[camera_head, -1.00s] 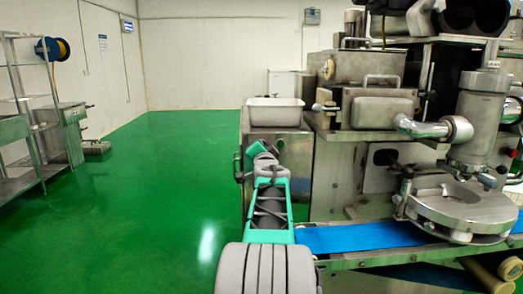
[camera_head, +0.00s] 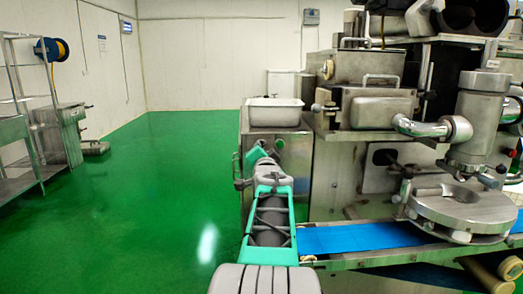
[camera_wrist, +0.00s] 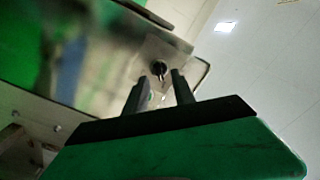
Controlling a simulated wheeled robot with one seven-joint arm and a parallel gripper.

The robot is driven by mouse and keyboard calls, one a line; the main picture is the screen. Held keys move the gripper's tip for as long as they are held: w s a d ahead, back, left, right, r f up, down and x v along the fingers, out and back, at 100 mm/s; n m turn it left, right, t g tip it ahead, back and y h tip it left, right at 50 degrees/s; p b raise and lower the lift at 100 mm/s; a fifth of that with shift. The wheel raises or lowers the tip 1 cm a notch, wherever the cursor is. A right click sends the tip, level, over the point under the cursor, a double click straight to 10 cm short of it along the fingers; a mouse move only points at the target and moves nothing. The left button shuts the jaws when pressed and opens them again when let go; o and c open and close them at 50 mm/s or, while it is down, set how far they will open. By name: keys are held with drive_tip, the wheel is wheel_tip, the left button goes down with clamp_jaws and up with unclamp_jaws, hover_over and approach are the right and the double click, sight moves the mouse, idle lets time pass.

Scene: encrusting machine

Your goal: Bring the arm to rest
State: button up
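My arm (camera_head: 268,215) reaches forward from the bottom middle of the head view, beside the left end of the encrusting machine (camera_head: 340,175). Its far end is in front of the machine's left metal cabinet; the fingers cannot be made out there. In the wrist view, my gripper (camera_wrist: 160,82) has its two dark fingers apart, with nothing held between them. A small black knob (camera_wrist: 159,68) on a metal panel (camera_wrist: 180,60) shows just beyond the fingertips; I cannot tell how far off it is.
A blue conveyor belt (camera_head: 365,236) runs right of my arm. Shelving (camera_head: 22,120) stands at the far left. Green floor (camera_head: 150,200) is clear between.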

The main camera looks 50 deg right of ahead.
drive_tip(key=shift+v, duration=1.75)
